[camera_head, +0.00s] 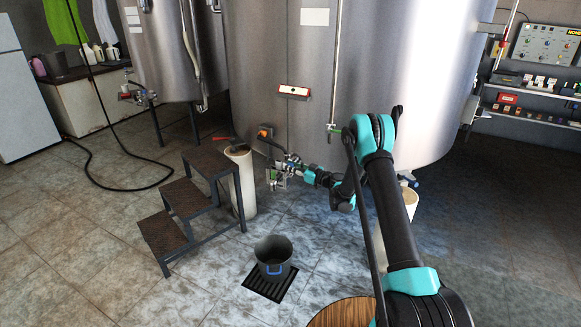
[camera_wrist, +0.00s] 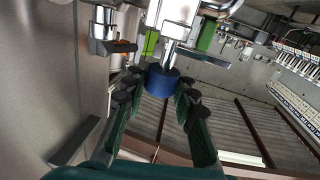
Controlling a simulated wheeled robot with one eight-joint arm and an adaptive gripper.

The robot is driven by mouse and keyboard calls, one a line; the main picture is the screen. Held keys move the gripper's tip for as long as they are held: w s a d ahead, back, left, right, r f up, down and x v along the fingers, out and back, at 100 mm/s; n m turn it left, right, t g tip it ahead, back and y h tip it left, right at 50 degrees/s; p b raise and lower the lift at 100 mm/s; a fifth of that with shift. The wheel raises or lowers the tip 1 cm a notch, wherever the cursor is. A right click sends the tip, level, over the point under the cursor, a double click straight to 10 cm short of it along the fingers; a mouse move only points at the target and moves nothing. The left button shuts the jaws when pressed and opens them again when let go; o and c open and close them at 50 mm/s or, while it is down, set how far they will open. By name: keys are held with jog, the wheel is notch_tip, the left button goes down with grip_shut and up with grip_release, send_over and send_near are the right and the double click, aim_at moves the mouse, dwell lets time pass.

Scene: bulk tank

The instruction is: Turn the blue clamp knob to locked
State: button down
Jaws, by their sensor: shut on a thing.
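The blue clamp knob (camera_wrist: 162,81) is a short round cylinder on a metal stem, near the middle of the wrist view. My gripper (camera_wrist: 160,90) has its dark-padded fingers on either side of the knob and is shut on it. In the head view my gripper (camera_head: 293,168) reaches to the metal pipe fittings at the lower front of the big steel tank (camera_head: 400,70). The knob is too small and covered to make out there. I cannot tell from these frames which turn position it is in.
A dark step stool (camera_head: 188,205) and a pale cylinder (camera_head: 242,183) stand left of the fittings. A grey bucket (camera_head: 273,258) stands on the floor drain (camera_head: 262,286) in front. The tiled floor at left is mostly open.

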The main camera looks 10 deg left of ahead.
jog(key=shift+s+m+t+h, duration=0.1)
jog(key=shift+m+t+h, duration=0.2)
jog(key=shift+t, duration=0.1)
jog(key=m+t+h, duration=0.3)
jog(key=t, duration=0.1)
jog(key=shift+a+m+h, duration=0.15)
jog(key=shift+m+h, duration=0.25)
jog(key=m+t+h, duration=0.2)
jog(key=h, duration=0.1)
jog(key=m+t+h, duration=0.2)
jog(key=m+h, duration=0.1)
jog(key=h, duration=0.1)
jog(key=shift+h, duration=0.3)
jog(key=m+h, duration=0.2)
jog(key=h, duration=0.1)
jog(key=m+h, duration=0.2)
jog(key=h, duration=0.2)
jog(key=shift+m, duration=0.4)
jog(key=shift+m+g+h, duration=0.9)
jog(key=shift+m+h, duration=0.9)
jog(key=shift+h, duration=1.1)
jog(key=c, duration=1.2)
grip_release()
